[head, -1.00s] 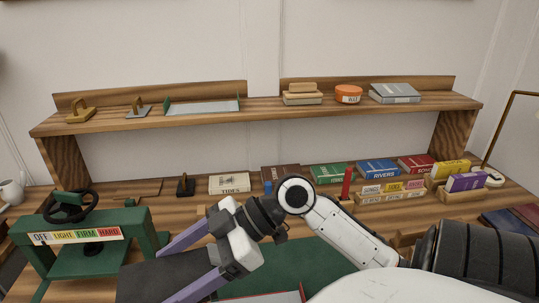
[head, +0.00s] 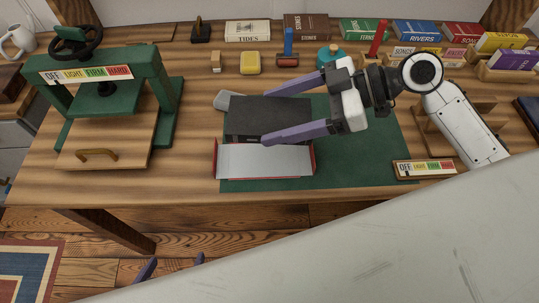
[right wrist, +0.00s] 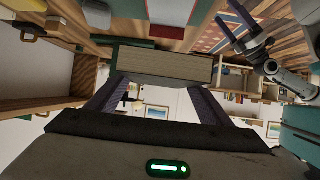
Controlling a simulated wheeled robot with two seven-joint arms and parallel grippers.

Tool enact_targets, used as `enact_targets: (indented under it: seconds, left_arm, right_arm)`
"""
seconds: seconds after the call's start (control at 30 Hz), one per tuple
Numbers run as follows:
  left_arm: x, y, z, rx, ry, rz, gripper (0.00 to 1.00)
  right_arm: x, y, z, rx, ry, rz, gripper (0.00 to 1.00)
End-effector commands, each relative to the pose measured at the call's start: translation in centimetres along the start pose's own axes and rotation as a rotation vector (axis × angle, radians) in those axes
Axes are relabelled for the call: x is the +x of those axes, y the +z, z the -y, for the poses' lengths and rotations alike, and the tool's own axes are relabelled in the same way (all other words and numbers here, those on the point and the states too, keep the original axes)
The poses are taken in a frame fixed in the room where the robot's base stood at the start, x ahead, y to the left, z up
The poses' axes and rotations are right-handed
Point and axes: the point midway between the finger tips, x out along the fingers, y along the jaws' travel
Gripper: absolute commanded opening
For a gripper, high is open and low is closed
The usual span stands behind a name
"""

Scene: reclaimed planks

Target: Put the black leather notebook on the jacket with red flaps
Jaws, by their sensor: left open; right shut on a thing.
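The black leather notebook (head: 262,116) is held flat between the purple fingers of my right gripper (head: 267,116). Its pale page edge (right wrist: 160,63) spans the fingers in the right wrist view. The jacket with red flaps (head: 265,160) lies open on the green mat, its pale inside up and red showing at its edges. The notebook is at the jacket's far side and covers part of the view there; I cannot tell whether they touch. My left gripper (head: 172,266) is open and empty, only its fingertips showing below the bench's front edge.
A green press (head: 110,88) with a wooden board stands left. The green mat (head: 370,150) has bare room right of the jacket. A grey block lies by the notebook's left side. A label strip (head: 425,168) lies front right. Books and small tools line the back.

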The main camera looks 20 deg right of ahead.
Motion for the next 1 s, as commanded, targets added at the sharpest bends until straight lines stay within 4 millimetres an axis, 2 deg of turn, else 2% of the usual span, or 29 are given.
enact_targets:
  seconds: [0.1, 0.27, 0.4, 0.83, 1.0]
  left_arm:
    - [0.4, 0.6, 0.0, 0.0, 0.001, 0.003, 0.88]
    - [0.5, 0.6, 0.0, 0.001, 0.001, 0.002, 0.88]
    - [0.4, 0.5, -0.1, 0.001, 0.002, 0.0, 0.88]
    - [0.5, 0.4, -0.1, 0.001, 0.003, -0.002, 0.88]
    - [0.5, 0.3, -0.1, 0.001, 0.003, -0.003, 0.88]
  right_arm:
    - [1.8, 1.4, -0.2, -0.023, -0.04, 0.013, 0.45]
    - [3.3, 3.1, -0.2, -0.029, -0.064, 0.021, 0.45]
    - [4.5, 5.5, -0.1, -0.028, -0.066, 0.022, 0.45]
    - [7.0, 10.3, -0.1, -0.03, -0.063, 0.022, 0.45]
    - [7.4, 11.0, -0.1, -0.033, -0.063, 0.021, 0.45]
